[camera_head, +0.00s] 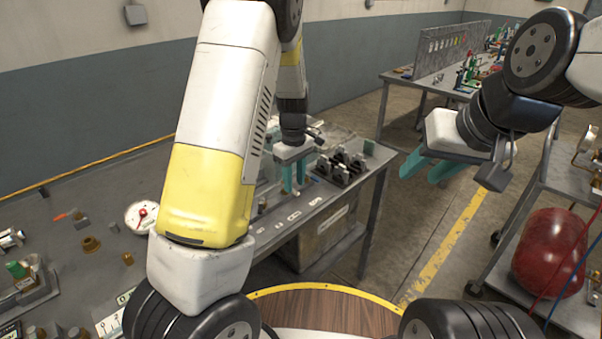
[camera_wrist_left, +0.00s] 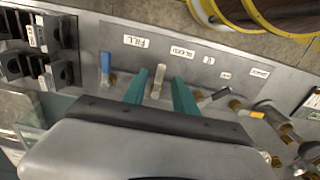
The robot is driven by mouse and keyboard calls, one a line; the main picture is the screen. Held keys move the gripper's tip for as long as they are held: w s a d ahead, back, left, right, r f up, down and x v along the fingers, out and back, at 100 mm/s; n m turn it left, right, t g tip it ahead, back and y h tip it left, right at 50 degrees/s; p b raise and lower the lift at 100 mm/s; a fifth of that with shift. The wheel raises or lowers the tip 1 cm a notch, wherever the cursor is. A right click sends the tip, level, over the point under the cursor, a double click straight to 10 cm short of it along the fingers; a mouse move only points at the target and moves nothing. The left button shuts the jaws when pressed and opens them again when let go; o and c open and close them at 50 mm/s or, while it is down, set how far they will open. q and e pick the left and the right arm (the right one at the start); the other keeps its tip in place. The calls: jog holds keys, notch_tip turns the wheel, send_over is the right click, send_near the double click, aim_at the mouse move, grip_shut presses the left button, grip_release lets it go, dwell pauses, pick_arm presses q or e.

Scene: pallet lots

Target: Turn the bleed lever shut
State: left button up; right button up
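In the left wrist view, the bleed lever (camera_wrist_left: 158,79) is a pale, narrow handle beside a label reading BLEED (camera_wrist_left: 183,53). It stands between the teal fingers of my left gripper (camera_wrist_left: 160,82), with visible gaps on both sides. The left gripper is open around it; contact is not visible. In the head view, my left gripper (camera_head: 294,176) points down over the bench panel, and I cannot make out the lever there. My right gripper (camera_head: 427,168) is open and empty, held over the aisle at right.
A blue lever (camera_wrist_left: 105,66) by the FILL label (camera_wrist_left: 135,41) is close to the left finger. Brass fittings (camera_wrist_left: 242,108) lie to the right. Black clamp-like blocks (camera_head: 343,166) sit beside the left gripper. A red tank (camera_head: 550,253) rests on a cart at right.

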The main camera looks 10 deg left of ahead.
pick_arm(q)
jog(key=shift+f, duration=0.9)
grip_shut()
